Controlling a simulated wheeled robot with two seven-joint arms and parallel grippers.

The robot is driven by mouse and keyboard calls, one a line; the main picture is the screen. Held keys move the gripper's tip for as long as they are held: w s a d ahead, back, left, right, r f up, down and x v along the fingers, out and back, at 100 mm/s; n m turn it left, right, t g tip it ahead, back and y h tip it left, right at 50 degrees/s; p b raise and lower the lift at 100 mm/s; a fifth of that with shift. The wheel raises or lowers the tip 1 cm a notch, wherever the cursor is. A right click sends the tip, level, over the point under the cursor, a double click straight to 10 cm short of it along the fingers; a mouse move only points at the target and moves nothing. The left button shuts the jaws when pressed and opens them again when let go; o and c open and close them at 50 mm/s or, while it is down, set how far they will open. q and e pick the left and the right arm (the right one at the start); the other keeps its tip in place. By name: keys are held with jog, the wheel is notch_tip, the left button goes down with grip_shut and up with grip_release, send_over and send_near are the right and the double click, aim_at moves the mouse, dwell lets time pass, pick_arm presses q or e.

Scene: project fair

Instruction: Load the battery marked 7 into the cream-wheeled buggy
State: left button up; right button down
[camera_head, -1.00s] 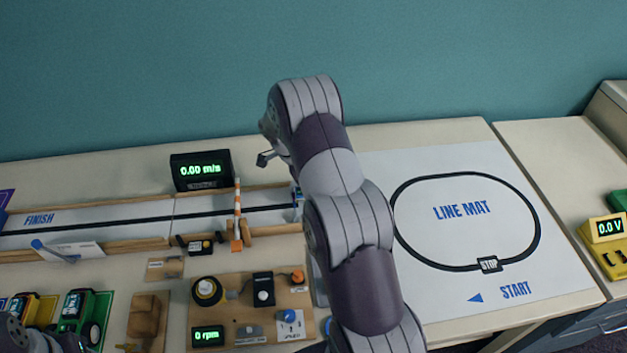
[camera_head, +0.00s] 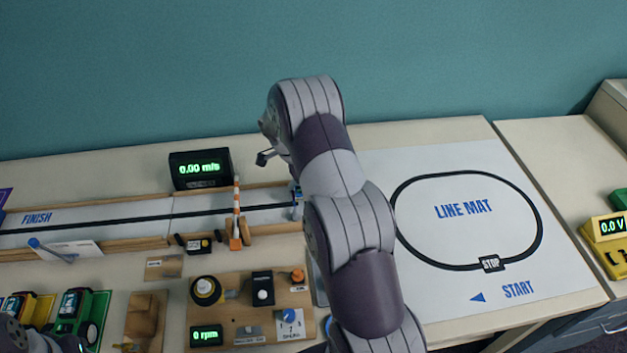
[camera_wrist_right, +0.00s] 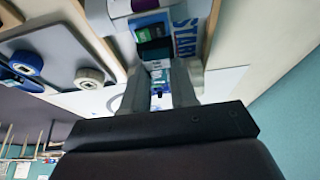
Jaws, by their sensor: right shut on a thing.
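My right arm reaches across the middle of the head view and hides its own gripper there. In the right wrist view my right gripper (camera_wrist_right: 159,90) is shut on a small blue and white thing (camera_wrist_right: 158,76). Its form and any number on it are too small to tell. A blue piece (camera_head: 297,198) shows beside the arm at the right end of the track. No cream-wheeled buggy can be made out clearly.
A speed display (camera_head: 200,169) stands behind the wooden-edged track (camera_head: 110,213). An orange-striped post (camera_head: 236,210) stands at the track. A wooden test board (camera_head: 245,295) lies in front. The line mat (camera_head: 465,250) on the right is clear. A yellow meter (camera_head: 606,240) sits far right.

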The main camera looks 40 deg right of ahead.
jog(key=shift+f+b, duration=0.2)
jog(key=shift+b, duration=0.1)
dwell(0.5)
dwell(0.4)
jog(key=shift+c, duration=2.1)
grip_release()
jog(key=shift+r, duration=0.2)
jog(key=shift+r+p, duration=1.6)
jog(key=shift+r, duration=1.3)
jog(key=shift+f, duration=0.1)
